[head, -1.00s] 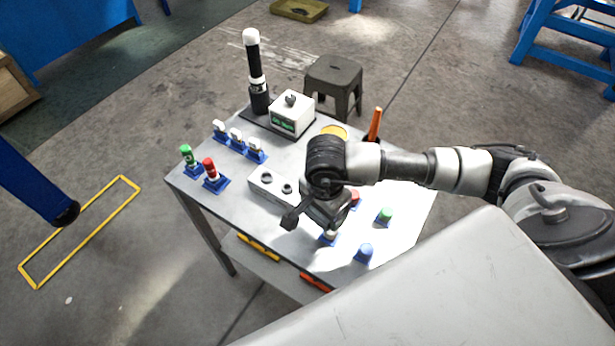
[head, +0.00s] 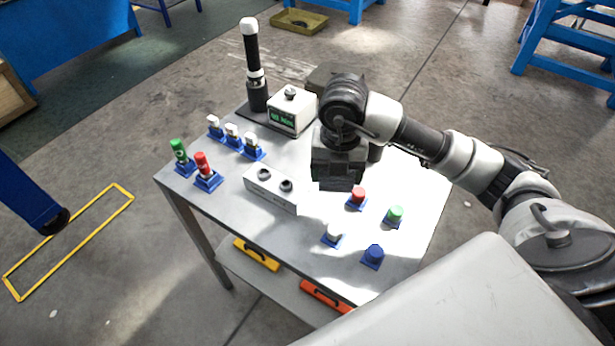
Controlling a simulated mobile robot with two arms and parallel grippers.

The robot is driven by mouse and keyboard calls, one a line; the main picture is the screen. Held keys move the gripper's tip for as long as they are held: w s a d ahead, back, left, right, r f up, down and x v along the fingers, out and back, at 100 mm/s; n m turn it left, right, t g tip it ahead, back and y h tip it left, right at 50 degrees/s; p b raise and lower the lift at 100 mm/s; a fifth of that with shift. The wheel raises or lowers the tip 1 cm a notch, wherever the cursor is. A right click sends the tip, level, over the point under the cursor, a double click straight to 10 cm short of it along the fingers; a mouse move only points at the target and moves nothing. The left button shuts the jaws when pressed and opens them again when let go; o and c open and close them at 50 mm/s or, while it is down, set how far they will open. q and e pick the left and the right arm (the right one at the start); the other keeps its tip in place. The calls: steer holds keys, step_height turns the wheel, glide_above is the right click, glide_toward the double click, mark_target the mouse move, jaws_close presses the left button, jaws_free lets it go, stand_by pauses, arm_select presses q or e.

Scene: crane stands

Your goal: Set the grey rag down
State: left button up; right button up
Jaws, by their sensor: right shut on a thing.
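My right gripper (head: 338,182) points down over the middle of the grey table (head: 225,205), just behind the red button. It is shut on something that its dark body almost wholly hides. I take this to be the grey rag, but no cloth shows clearly. I cannot tell whether it touches the tabletop. My left gripper is not in view.
A white box (head: 292,110) and a black-and-white post (head: 252,60) stand behind. Bare tabletop lies at the right.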

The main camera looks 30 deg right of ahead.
steer(key=m, duration=0.2)
steer(key=d+m+b, duration=0.1)
steer(key=m, duration=0.2)
steer(key=shift+w+r, duration=0.2)
steer(key=shift+w+f, duration=0.1)
steer(key=shift+w, duration=0.15)
steer(key=w+d+f, duration=0.1)
steer(key=w+f, duration=0.1)
steer(key=w, duration=0.1)
steer(key=w+d+f, duration=0.1)
steer(key=w+f, duration=0.1)
steer(key=w, duration=0.2)
steer(key=w+d+f, duration=0.1)
steer(key=w+f, duration=0.1)
steer(key=w, duration=0.1)
steer(key=shift+w+d+f, duration=0.1)
steer(key=shift+w+f, duration=0.2)
steer(key=shift+f, duration=0.05)
steer(key=shift+f+p, duration=0.45)
steer(key=shift+f, duration=1.55)
steer(key=shift+f, duration=0.1)
steer(key=o, duration=1)
steer(key=shift+c, duration=0.2)
step_height(320, 180, up, 12)
steer(key=shift+b, duration=0.45)
